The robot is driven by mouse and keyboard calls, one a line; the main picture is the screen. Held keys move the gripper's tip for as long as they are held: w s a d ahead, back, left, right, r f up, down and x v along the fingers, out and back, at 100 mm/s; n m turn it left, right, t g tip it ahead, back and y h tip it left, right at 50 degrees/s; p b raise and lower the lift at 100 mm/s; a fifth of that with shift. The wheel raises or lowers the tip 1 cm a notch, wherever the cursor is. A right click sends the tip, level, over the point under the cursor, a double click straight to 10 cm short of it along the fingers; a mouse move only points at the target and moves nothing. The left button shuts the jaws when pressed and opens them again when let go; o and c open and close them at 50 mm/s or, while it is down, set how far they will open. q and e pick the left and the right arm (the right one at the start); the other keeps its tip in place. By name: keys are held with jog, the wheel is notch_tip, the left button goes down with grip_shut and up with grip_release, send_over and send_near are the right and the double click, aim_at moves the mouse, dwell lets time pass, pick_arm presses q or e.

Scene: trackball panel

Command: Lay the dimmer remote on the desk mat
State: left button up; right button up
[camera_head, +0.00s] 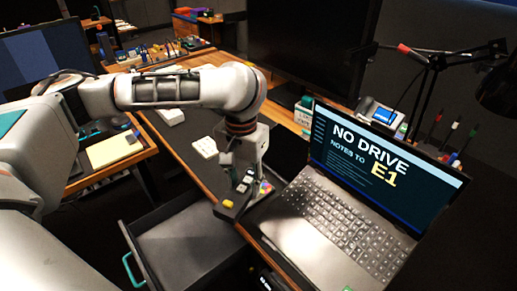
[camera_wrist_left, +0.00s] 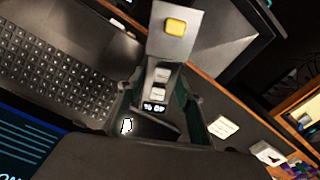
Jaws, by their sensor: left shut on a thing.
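The dimmer remote (camera_head: 231,203) is a grey slab with a yellow button and pale keys. My left gripper (camera_head: 243,179) is shut on it, over the desk's front edge beside the laptop. In the left wrist view the remote (camera_wrist_left: 178,45) sticks out from between the fingers of my left gripper (camera_wrist_left: 160,108), its yellow end outward. I cannot tell whether its underside touches anything. The dark desk mat (camera_head: 183,138) lies along the desk, left of and behind the gripper; the arm hides part of it. My right gripper is not in view.
An open laptop (camera_head: 335,220) stands close on the right. A small white keyed object (camera_head: 205,147) lies on the mat, and a colourful item (camera_head: 265,188) sits beside the gripper. An open drawer (camera_head: 185,245) juts out below the desk edge. A monitor (camera_head: 305,45) stands behind.

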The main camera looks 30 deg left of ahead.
pick_arm(q)
jog(key=shift+w+d, duration=0.25)
jog(key=shift+w+r+m, duration=0.3)
jog(key=shift+w, duration=0.05)
jog(key=shift+w+a+r+m+p, duration=0.1)
jog(key=shift+w+r+m+p, duration=0.1)
jog(key=shift+r+m+p, duration=0.15)
jog(key=shift+w+a+r+m, duration=0.1)
jog(key=shift+w+a+m, duration=0.05)
jog(key=shift+a+m, duration=0.1)
jog(key=w+a+r+m+p, duration=0.35)
jog(key=w+r+m, duration=0.2)
jog(key=m, duration=0.25)
jog(key=m+p, duration=0.3)
jog(key=m, duration=1)
send_over(239, 168)
jog(key=s+d, duration=0.2)
jog(key=s, duration=0.1)
notch_tip(239, 168, down, 12)
notch_tip(239, 168, down, 7)
jog(key=shift+r+b, duration=0.1)
jog(key=shift+b, duration=0.55)
jog(key=shift+r, duration=0.1)
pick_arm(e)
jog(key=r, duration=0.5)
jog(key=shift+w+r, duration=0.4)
